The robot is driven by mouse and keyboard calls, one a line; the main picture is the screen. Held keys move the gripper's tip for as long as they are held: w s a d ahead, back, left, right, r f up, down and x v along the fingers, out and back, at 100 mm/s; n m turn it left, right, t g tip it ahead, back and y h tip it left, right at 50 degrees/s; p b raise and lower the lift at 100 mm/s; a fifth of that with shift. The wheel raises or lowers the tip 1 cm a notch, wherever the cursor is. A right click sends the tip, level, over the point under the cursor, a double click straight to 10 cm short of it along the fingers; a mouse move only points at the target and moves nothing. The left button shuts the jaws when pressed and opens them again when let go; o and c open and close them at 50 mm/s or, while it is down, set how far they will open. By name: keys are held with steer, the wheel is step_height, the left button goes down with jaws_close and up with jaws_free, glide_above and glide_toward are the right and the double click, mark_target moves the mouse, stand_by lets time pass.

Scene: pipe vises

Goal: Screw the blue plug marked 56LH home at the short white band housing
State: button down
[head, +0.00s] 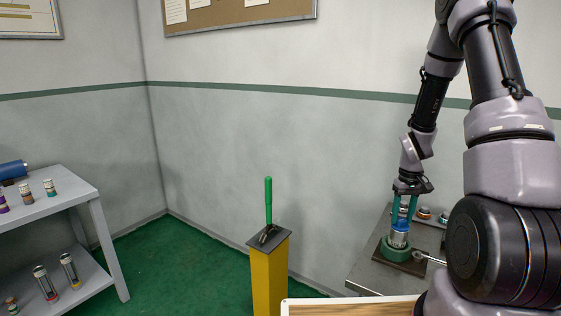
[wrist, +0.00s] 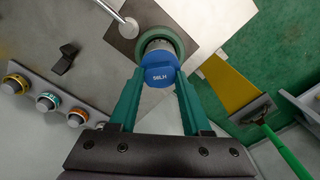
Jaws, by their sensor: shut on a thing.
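The blue plug (wrist: 160,76), marked 56LH, is between the two green fingers of my gripper (wrist: 160,70) in the wrist view. My gripper is shut on it. In the head view my gripper (head: 403,208) points straight down and the blue plug (head: 401,224) shows between its fingertips. Directly below the plug is a short pale housing (head: 398,238), upright in a round green vise (head: 391,252). The plug sits at the top of this housing; its thread and how deep it is in are hidden. I cannot make out the band's colour clearly.
Housings with yellow, teal and orange bands (wrist: 48,101) stand left in the wrist view. A metal handle (wrist: 125,22) sticks out beside the vise. A yellow post (head: 269,275) with a green lever (head: 268,200) stands mid-room. A grey shelf (head: 75,200) holds small parts at left.

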steer(key=n, duration=1.1)
steer(key=shift+c, duration=2.2)
jaws_free()
steer(key=shift+r, duration=1.1)
